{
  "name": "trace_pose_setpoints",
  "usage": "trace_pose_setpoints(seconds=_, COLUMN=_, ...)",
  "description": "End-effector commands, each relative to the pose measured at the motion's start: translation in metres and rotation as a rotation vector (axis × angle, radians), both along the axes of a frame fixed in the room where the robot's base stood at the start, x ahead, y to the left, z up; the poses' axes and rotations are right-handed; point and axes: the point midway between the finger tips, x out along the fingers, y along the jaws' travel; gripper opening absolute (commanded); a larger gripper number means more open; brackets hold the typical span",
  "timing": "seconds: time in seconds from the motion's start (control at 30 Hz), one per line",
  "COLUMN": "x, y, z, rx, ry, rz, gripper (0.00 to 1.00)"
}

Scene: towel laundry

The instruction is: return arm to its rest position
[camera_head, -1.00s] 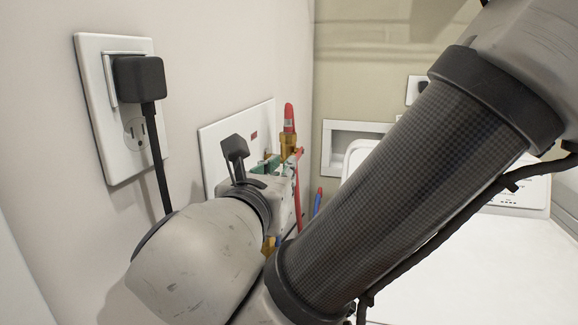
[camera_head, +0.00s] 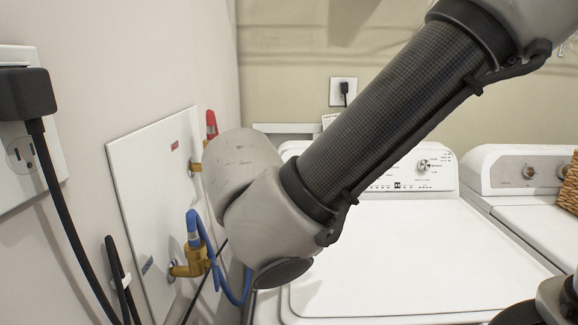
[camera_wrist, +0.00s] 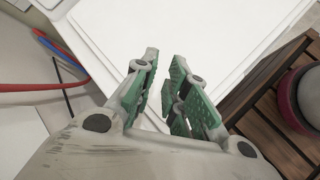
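My arm crosses the head view from the upper right to the middle, in front of the left washer's lid. My gripper (camera_wrist: 165,62) shows in the wrist view with its two green-padded fingers apart. The gap between them is empty, with a white machine top (camera_wrist: 190,30) below. I cannot make out my gripper in the head view.
Two white machines, one left (camera_head: 400,255) and one right (camera_head: 535,215), stand side by side. Blue hose (camera_head: 213,250), brass valve (camera_head: 190,262) and plugged black cord (camera_head: 70,220) are close on the left wall. A wooden slatted surface (camera_wrist: 262,98) is right in the wrist view.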

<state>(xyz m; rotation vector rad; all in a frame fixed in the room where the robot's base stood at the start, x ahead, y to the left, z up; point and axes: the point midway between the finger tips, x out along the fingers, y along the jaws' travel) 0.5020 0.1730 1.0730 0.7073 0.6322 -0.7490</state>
Motion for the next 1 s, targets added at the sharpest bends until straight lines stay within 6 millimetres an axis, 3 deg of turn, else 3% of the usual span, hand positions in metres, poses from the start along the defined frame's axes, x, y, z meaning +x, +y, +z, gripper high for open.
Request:
trace_pose_setpoints(seconds=0.03, x=0.005, y=-0.026, z=-0.001, rx=0.08, ry=0.037, rz=-0.127, gripper=0.14)
trace_pose_setpoints(seconds=0.2, x=0.004, y=-0.102, z=-0.007, rx=0.382, ry=0.137, rz=-0.59, gripper=0.14)
trace_pose_setpoints(seconds=0.5, x=-0.012, y=-0.205, z=0.01, rx=0.931, ry=0.113, rz=-1.307, gripper=0.14)
trace_pose_setpoints(seconds=0.8, x=-0.034, y=-0.297, z=0.043, rx=1.227, ry=-0.162, rz=-1.653, gripper=0.14)
trace_pose_setpoints(seconds=1.0, x=-0.042, y=-0.32, z=0.048, rx=1.26, ry=-0.251, rz=-1.733, gripper=0.14)
